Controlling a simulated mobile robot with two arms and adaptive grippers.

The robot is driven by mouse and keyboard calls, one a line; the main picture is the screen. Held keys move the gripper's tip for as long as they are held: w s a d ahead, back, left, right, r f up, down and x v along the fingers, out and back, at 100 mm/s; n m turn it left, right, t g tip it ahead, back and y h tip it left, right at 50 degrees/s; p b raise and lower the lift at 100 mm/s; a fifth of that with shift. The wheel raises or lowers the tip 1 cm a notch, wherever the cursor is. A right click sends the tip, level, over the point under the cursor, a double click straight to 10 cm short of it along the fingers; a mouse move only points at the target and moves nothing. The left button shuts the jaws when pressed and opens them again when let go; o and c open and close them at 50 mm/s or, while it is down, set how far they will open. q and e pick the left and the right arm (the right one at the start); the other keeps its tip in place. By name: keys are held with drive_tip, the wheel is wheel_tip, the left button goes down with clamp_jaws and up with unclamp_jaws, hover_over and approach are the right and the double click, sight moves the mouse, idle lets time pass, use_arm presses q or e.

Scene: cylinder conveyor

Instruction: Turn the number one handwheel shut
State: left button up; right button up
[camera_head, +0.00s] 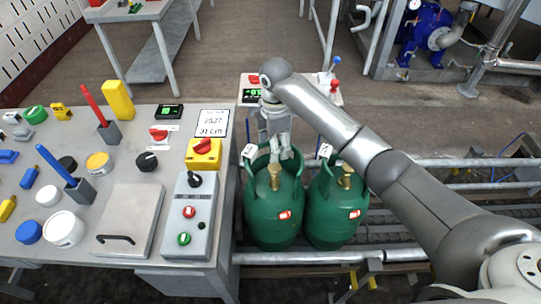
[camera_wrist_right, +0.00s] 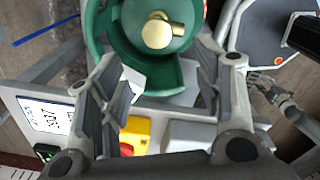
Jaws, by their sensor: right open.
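Two green gas cylinders stand side by side on the conveyor: a left cylinder (camera_head: 272,215) and a right cylinder (camera_head: 336,212). Each has a brass valve top inside a green collar: the left valve (camera_head: 274,180) and the right valve (camera_head: 347,174). White tags hang at both collars; their digits are too small to read. My right gripper (camera_head: 280,152) is above and just behind the left cylinder's valve, pointing down. In the wrist view, a round brass valve top (camera_wrist_right: 157,32) lies ahead of my open, empty gripper (camera_wrist_right: 155,70), apart from the fingers. My left gripper is not in view.
A workbench (camera_head: 130,130) with a control box (camera_head: 190,215), a metal plate and several small tools stands left of the cylinders. A yellow switch box (camera_head: 203,160) sits at its right edge. Conveyor rails (camera_head: 310,257) run in front. A blue pump (camera_head: 430,30) stands behind.

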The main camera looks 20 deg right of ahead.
sight(274, 167)
drive_tip(key=f, duration=0.6)
drive_tip(key=f+p, duration=0.1)
drive_tip(key=f, duration=0.2)
drive_tip(key=shift+w+d+f, duration=0.2)
drive_tip(key=shift+d+f, duration=0.05)
drive_tip(key=c, duration=1)
